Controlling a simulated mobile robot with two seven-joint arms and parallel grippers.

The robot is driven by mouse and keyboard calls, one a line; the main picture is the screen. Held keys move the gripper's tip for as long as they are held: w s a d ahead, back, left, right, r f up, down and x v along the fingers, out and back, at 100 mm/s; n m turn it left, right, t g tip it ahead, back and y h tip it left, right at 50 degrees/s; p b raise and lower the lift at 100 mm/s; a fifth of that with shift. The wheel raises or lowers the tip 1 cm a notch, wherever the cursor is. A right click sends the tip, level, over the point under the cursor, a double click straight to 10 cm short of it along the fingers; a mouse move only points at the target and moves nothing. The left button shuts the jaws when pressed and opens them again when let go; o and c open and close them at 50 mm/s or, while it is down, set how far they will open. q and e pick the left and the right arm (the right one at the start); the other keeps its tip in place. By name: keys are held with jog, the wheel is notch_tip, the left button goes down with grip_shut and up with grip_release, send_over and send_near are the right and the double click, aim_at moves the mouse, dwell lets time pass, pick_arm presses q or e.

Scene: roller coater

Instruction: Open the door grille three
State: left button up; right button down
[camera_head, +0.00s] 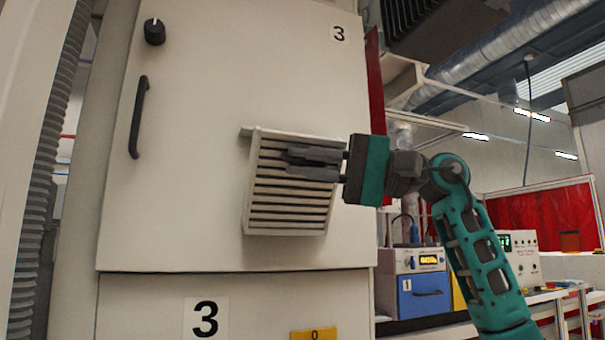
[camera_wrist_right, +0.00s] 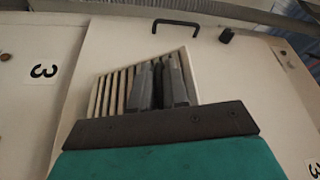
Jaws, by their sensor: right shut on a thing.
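The door grille (camera_head: 286,217), a pale slatted louvre, sits on the cabinet door (camera_head: 215,60) marked with a 3. It looks tilted relative to the door, and a thin strip shows behind its upper left corner. My right gripper (camera_head: 287,160) reaches in from the right and is shut on the grille's upper slats. In the right wrist view the grille (camera_wrist_right: 104,98) lies ahead, with the dark fingers (camera_wrist_right: 166,62) close together at its slats. The fingers hide part of the grille. My left gripper is in neither view.
The door has a black handle (camera_head: 138,117) and a black knob (camera_head: 154,31) at its left side. A lower panel (camera_head: 140,305) is below. At right, a bench holds a blue-fronted instrument (camera_head: 424,296). A grey corrugated hose (camera_head: 45,170) runs down the left.

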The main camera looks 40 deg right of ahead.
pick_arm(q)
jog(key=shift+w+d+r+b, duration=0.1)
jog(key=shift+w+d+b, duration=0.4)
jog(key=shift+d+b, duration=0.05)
pick_arm(e)
jog(key=shift+s+a+f+n+y, duration=0.1)
jog(key=shift+s+f+n+y, duration=0.3)
jog(key=shift+s+f+n, duration=0.25)
jog(key=shift+w+r, duration=0.1)
jog(key=shift+w, duration=0.05)
jog(key=c, duration=1.2)
grip_release()
pick_arm(q)
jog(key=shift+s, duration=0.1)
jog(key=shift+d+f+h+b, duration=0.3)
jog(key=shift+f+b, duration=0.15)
jog(key=shift+b, duration=0.35)
pick_arm(e)
jog(key=v, duration=1.3)
